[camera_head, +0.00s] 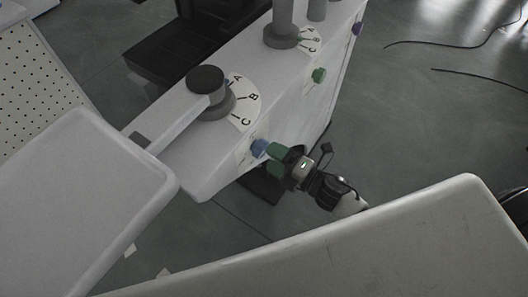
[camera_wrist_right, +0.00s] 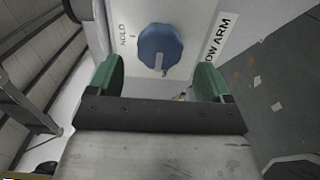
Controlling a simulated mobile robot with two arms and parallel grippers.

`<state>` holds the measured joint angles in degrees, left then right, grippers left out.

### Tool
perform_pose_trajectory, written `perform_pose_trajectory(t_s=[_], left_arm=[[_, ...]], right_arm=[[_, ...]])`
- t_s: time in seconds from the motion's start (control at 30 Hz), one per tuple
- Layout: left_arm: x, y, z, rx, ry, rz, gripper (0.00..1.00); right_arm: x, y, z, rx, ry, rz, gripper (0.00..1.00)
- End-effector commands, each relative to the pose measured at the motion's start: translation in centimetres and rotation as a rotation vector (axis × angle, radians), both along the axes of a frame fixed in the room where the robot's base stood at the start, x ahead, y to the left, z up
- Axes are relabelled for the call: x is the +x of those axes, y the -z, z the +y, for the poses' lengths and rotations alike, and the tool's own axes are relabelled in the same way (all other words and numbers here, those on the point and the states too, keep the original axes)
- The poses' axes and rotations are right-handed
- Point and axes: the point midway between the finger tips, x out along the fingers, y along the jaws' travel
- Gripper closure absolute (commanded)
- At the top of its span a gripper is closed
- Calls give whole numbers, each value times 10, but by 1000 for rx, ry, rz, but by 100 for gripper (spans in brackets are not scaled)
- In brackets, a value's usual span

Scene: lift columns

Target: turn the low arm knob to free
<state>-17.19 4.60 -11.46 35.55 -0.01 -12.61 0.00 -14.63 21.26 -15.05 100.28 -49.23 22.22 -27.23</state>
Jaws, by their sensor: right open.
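The low arm knob (camera_head: 259,148) is a blue lobed knob on the side face of the white column housing. In the right wrist view the knob (camera_wrist_right: 160,48) shows a pale pointer mark toward the bottom of the picture. HOLD is lettered to its left and the label LOW ARM (camera_wrist_right: 219,38) is to its right, partly hidden by a finger. My right gripper (camera_head: 272,160), with green fingers, is open in front of the knob. In the wrist view its fingertips (camera_wrist_right: 158,76) stand apart, one on each side below the knob, with nothing between them. My left gripper is out of view.
On the housing's top is a dark round cap (camera_head: 205,79) beside a dial lettered A, B, C (camera_head: 243,101). A green knob (camera_head: 319,75) and a dark blue knob (camera_head: 357,28) sit farther along the side face. Grey floor with cables lies to the right.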

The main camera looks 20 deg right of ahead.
Motion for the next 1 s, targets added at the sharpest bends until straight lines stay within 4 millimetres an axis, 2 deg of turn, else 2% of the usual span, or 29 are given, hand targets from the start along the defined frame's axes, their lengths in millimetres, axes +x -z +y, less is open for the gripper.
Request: perform_pose_trajectory(t_s=[0.1,0.33,0.5,1.0], left_arm=[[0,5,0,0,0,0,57],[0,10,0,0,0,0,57],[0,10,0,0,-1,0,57],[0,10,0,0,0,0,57]], right_arm=[[-21,3,-16,-2,1,3,20],[-47,2,-36,-1,-1,2,20],[-53,0,-41,-2,-1,0,20],[-52,1,-41,1,2,3,20]])
